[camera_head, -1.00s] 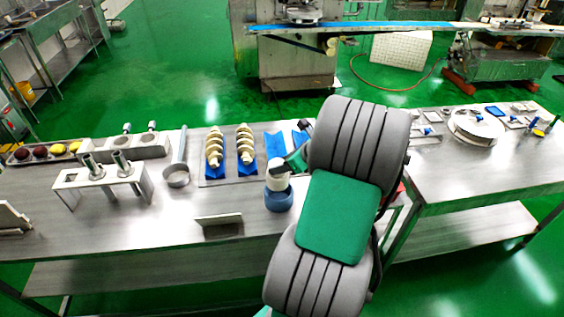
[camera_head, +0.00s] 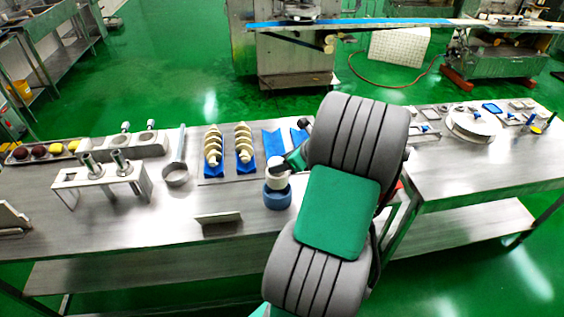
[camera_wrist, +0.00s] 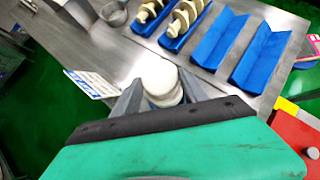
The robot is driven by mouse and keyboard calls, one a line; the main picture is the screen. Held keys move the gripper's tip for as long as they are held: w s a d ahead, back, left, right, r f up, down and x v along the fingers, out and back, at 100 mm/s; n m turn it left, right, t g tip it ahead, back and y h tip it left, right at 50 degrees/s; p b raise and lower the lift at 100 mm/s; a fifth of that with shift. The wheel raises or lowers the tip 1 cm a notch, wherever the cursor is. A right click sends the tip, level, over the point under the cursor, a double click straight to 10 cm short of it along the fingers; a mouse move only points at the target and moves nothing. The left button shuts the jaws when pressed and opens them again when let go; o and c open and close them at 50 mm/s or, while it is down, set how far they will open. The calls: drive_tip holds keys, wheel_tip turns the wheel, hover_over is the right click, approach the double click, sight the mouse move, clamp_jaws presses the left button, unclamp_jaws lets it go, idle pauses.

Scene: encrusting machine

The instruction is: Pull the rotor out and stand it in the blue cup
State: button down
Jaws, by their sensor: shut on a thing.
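A white rounded piece, which I take to be the rotor (camera_head: 277,182), is upright at the blue cup (camera_head: 277,200) on the near middle of the steel table. Its lower part is hidden by the cup, so I cannot tell how deep it sits. My gripper (camera_head: 279,170) reaches in from the right and is shut on the rotor. In the wrist view the rotor's round pale top (camera_wrist: 160,74) lies between the two grey fingers of my gripper (camera_wrist: 160,88).
Two cream spiral screws (camera_head: 213,146) (camera_head: 245,148) lie in blue holders behind the cup, beside empty blue troughs (camera_head: 275,143). A steel bracket (camera_head: 218,217) stands left of the cup. A ladle-like ring (camera_head: 176,176) and a stand with two cylinders (camera_head: 100,179) are farther left.

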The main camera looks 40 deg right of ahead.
sight(286, 179)
drive_tip(key=shift+f, duration=1.5)
drive_tip(key=shift+f, duration=0.1)
drive_tip(key=shift+f+b, duration=1.15)
drive_tip(key=shift+f, duration=1.35)
drive_tip(key=c, duration=0.5)
unclamp_jaws()
drive_tip(key=shift+o, duration=1)
